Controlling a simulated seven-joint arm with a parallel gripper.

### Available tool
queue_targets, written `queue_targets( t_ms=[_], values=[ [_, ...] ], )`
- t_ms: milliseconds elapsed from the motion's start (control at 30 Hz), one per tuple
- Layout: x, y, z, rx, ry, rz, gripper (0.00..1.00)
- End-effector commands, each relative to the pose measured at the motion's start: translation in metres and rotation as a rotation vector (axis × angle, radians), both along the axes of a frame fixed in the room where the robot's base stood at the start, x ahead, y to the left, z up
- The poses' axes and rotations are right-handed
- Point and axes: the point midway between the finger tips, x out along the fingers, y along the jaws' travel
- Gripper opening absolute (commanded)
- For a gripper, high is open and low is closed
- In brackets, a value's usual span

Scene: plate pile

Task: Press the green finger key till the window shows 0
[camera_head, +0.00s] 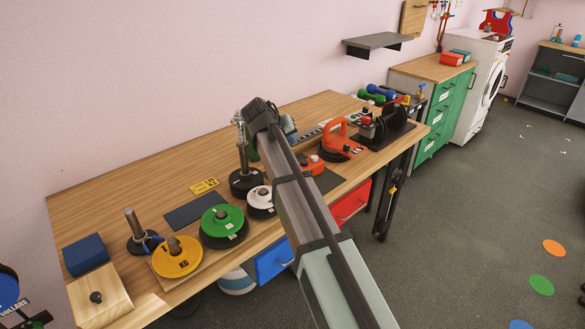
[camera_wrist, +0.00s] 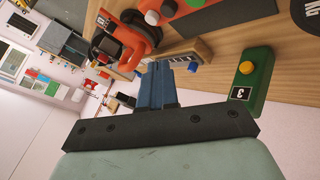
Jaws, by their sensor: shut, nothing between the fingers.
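A green block (camera_wrist: 256,84) with a round yellow button (camera_wrist: 247,68) and a small dark window (camera_wrist: 241,93) lies on the wooden table in the wrist view. The window's white figure looks like a 3, though it is small and tilted. My gripper (camera_wrist: 158,70) has its blue fingers shut together with nothing between them. In the wrist view it is left of the green block and apart from the yellow button. In the head view my arm covers most of this area, and the fingertips are largely hidden.
A wooden box with a blue knob (camera_wrist: 193,67) lies near my fingers. An orange machine (camera_head: 340,140) stands right of my arm. A green weight plate (camera_head: 222,220), a yellow one (camera_head: 177,257) and a black one with a post (camera_head: 246,182) stand left on the table (camera_head: 110,200).

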Motion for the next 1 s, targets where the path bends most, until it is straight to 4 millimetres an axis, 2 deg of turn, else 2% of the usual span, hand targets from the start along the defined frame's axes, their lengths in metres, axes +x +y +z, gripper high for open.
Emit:
queue_targets(
  t_ms=[500, 733, 1000],
  values=[
    [0.0, 0.0, -0.059, 0.001, 0.0, -0.001, 0.0],
    [0.0, 0.0, -0.073, 0.0, -0.001, 0.001, 0.0],
    [0.0, 0.0, -0.075, 0.001, -0.001, 0.0, 0.0]
  ],
)
